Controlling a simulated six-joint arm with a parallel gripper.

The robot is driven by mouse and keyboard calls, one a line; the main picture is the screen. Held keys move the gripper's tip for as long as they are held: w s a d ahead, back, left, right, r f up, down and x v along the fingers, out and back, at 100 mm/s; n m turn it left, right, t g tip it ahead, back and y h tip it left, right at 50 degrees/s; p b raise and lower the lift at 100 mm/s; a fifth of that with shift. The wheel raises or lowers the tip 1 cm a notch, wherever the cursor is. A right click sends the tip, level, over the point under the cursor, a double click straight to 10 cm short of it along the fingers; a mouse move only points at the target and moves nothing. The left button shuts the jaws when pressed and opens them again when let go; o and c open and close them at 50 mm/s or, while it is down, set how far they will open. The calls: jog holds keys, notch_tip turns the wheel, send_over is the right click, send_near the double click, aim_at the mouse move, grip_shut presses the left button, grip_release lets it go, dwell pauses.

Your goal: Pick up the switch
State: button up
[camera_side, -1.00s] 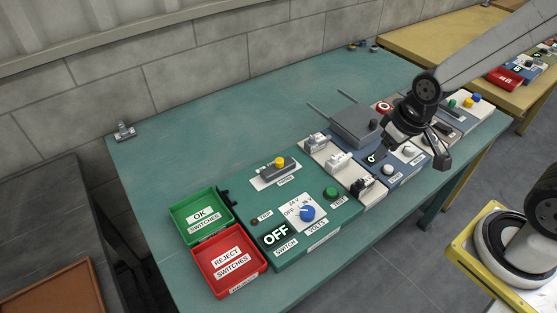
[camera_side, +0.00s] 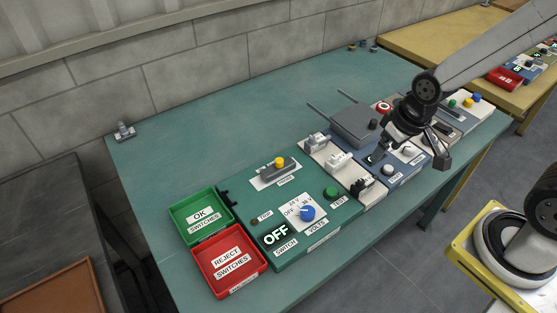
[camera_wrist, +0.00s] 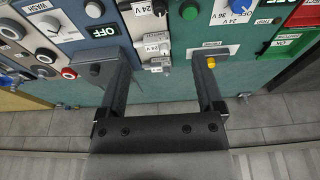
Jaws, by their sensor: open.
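The row also shows in the wrist view (camera_wrist: 155,38), top middle, with 24 V labels on some. Which one the task means I cannot tell. My gripper (camera_side: 408,158) is open and empty, above the blue panel, to the right of the row.
A green tester (camera_side: 277,235) reads OFF and has a blue dial. A green OK tray (camera_side: 180,212) and red REJECT tray (camera_side: 208,265) stand left of it. A grey box (camera_side: 352,124) stands behind my gripper. The teal bench (camera_side: 230,135) is clear at the back.

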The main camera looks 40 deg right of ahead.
jog(key=w+f+m+g, duration=0.1)
jog(key=w+f+m, duration=0.1)
jog(key=w+m, duration=0.9)
jog(key=m+g, duration=0.2)
jog(key=m, duration=0.5)
send_over(316, 140)
notch_tip(316, 140, down, 7)
jog(key=shift+w+r, duration=0.1)
jog(key=shift+w, duration=0.05)
jog(key=shift+f, duration=1.35)
jog(key=shift+f, duration=2.6)
grip_shut()
